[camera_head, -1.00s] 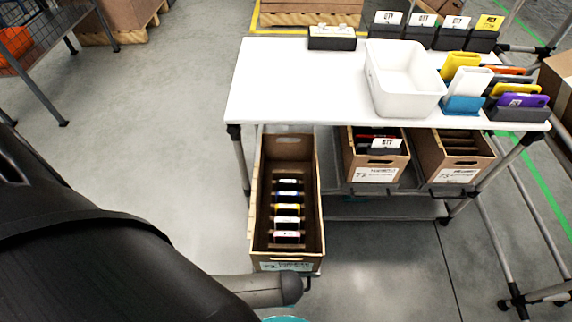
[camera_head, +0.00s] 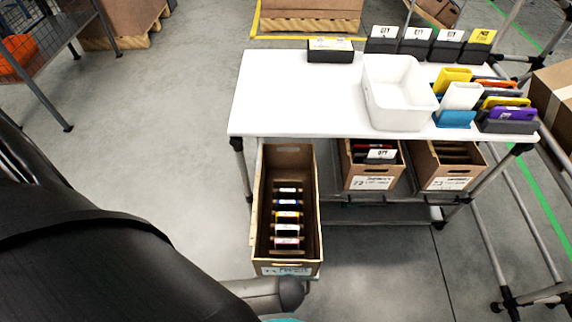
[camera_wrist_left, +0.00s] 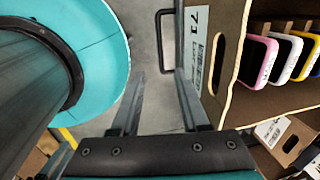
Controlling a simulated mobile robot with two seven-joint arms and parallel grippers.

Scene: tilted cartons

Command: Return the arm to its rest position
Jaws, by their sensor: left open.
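My left arm fills the lower left of the head view, and its gripper is not visible there. In the left wrist view, my left gripper (camera_wrist_left: 159,78) is open, with two grey fingers apart and nothing between them. It is beside the long open carton (camera_wrist_left: 222,60), marked 71, which is at the right of that view. The carton also shows in the head view (camera_head: 285,268), tilted and holding a row of several devices (camera_head: 287,215) with coloured edges. My right gripper is in neither view.
A white-topped table (camera_head: 290,95) holds a white bin (camera_head: 398,110) and several coloured devices in holders. Two more cartons (camera_head: 370,183) (camera_head: 447,183) sit on its lower shelf. A black handle (camera_wrist_left: 163,45) is ahead of the fingertips. Floor left of the table is clear.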

